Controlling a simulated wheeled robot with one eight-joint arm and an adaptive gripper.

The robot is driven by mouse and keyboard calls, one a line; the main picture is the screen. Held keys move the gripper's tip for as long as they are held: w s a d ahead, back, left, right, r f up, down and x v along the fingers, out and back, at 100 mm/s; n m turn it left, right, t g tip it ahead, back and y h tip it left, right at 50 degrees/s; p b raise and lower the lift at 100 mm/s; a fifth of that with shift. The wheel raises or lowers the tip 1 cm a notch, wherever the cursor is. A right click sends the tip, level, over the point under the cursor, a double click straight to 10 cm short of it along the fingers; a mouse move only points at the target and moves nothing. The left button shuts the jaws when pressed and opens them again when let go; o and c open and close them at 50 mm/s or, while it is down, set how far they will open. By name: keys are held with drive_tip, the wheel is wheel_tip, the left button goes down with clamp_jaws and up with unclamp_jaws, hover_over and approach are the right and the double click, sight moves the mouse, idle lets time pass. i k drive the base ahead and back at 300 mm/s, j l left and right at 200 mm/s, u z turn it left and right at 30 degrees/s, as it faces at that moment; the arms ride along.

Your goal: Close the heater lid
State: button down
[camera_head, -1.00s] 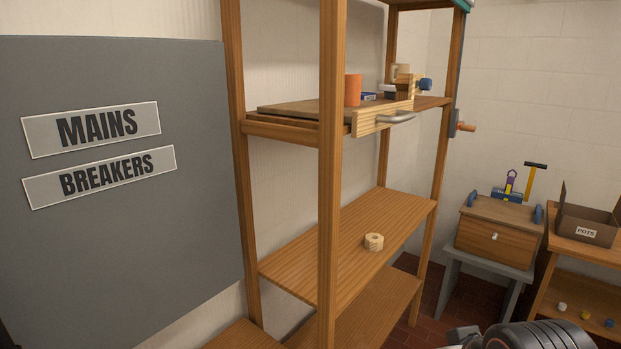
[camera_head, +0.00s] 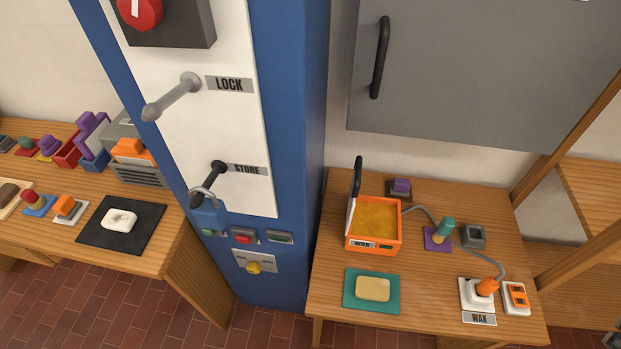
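The heater is an orange open-topped box (camera_head: 374,247) labelled WAX, standing on the right wooden table. Yellow-brown wax (camera_head: 376,220) shows inside it. Its lid (camera_head: 351,205) stands upright, open, along the box's left side, seen nearly edge-on. A black handle (camera_head: 358,174) is at the lid's upper end. A grey cable (camera_head: 421,212) leaves the heater's right side. My gripper is not in view; only a small dark piece shows at the bottom right corner, too little to identify.
A teal mat with a yellow block (camera_head: 373,288) lies in front of the heater. A purple-and-teal item (camera_head: 440,236), a grey device (camera_head: 473,236) and an orange plug (camera_head: 486,287) are to its right. A blue column (camera_head: 291,150) stands left; a grey cabinet (camera_head: 460,80) hangs above.

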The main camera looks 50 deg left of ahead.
sight(356, 184)
drive_tip(key=u, duration=1.65)
drive_tip(key=i+j+u, duration=0.1)
drive_tip(key=i+j, duration=0.45)
drive_tip(key=j, duration=0.15)
